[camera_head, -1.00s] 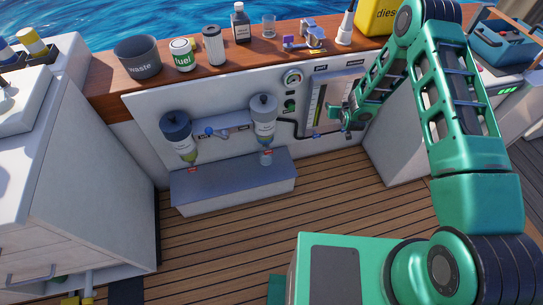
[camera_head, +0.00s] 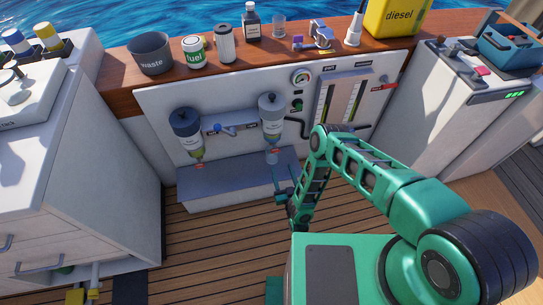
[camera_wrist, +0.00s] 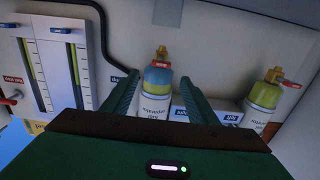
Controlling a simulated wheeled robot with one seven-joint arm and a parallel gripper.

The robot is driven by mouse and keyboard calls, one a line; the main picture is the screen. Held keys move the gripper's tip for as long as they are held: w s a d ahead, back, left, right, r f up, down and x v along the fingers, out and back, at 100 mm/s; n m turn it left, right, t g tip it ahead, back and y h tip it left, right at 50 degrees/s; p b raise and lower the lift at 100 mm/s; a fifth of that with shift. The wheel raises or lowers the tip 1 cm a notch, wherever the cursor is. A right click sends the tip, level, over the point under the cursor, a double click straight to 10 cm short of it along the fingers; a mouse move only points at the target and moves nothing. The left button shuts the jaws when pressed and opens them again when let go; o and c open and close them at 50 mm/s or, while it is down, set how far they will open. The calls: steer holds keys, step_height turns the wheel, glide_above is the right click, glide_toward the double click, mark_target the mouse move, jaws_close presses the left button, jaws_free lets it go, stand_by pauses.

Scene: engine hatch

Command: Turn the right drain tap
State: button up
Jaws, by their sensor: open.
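The right separator (camera_head: 271,118) hangs on the white panel, with a grey cap and a white label. Its drain tap (camera_head: 272,151) is at the bottom; in the wrist view, which looks inverted, the tap (camera_wrist: 161,64) shows a red tag by brass fittings. My gripper (camera_head: 283,186) is open and empty, low in front of the grey step and below that separator. In the wrist view its fingers (camera_wrist: 158,80) appear on either side of the separator's bowl, apparently short of it. The left separator (camera_head: 186,135) has a similar red-tagged tap (camera_head: 200,165).
The grey step (camera_head: 225,187) juts out below the separators. A black hose (camera_head: 298,128) runs right of the right separator. Sight-tube gauges (camera_head: 338,100) and a red handle (camera_head: 386,86) are farther right. Cabinets flank both sides; the deck (camera_head: 195,250) in front is open.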

mark_target(274, 147)
steer(key=x, duration=1)
steer(key=shift+a, duration=0.2)
steer(key=shift+w, duration=0.15)
